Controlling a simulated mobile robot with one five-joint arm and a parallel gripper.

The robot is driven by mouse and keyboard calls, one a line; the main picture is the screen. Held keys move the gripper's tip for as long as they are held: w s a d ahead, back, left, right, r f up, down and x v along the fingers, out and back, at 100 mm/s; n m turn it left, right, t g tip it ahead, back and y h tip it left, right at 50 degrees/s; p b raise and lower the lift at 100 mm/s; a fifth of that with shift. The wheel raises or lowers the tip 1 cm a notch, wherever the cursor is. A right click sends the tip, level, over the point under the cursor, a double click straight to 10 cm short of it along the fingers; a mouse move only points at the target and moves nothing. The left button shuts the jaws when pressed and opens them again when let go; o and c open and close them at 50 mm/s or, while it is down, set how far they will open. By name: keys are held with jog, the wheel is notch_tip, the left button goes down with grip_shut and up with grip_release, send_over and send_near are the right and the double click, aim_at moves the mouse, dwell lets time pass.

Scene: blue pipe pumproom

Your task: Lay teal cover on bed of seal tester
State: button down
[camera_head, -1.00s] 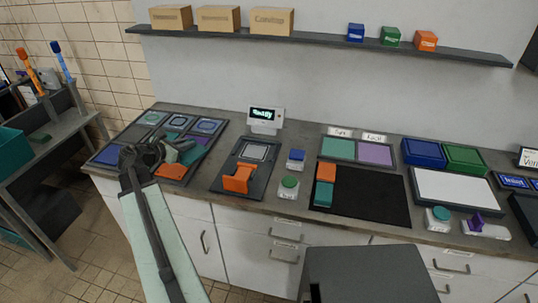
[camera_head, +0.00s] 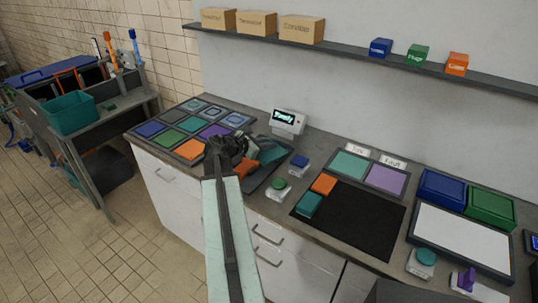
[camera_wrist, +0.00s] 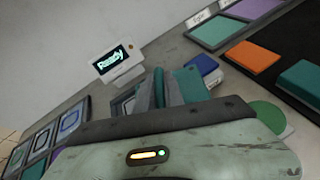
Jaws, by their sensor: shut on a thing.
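My gripper (camera_head: 238,146) is shut on the teal cover (camera_head: 270,152) and holds it over the seal tester. In the wrist view the teal cover (camera_wrist: 191,86) stands between the dark fingers of my gripper (camera_wrist: 168,90), seen nearly edge-on. The seal tester's orange part (camera_head: 246,168) and dark base (camera_head: 263,177) show under and beside my gripper. Its bed is mostly hidden in the head view; part of it (camera_wrist: 125,104) shows in the wrist view. The display (camera_head: 287,120) behind it reads "Ready". I cannot tell whether the cover touches the tester.
A tray of coloured squares (camera_head: 150,129) lies to the left. Blue (camera_head: 299,162) and green (camera_head: 279,186) buttons stand to the tester's right. Further right is a black mat (camera_head: 350,222) with orange and teal blocks. A shelf (camera_head: 365,56) runs above.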

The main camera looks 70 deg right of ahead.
jog(key=w+d+n+t+h, duration=0.1)
jog(key=w+d+n+t, duration=0.4)
jog(key=d, duration=0.7)
jog(key=shift+m+g, duration=0.5)
jog(key=shift+m, duration=0.2)
jog(key=f+b, duration=0.9)
jog(key=shift+w+a+f+b, duration=0.25)
jog(key=shift+w+f+b, duration=0.05)
jog(key=shift+w, duration=0.05)
jog(key=shift+r, duration=0.25)
jog(key=shift+f, duration=0.15)
jog(key=c, duration=1.4)
grip_release()
jog(key=shift+c, duration=0.2)
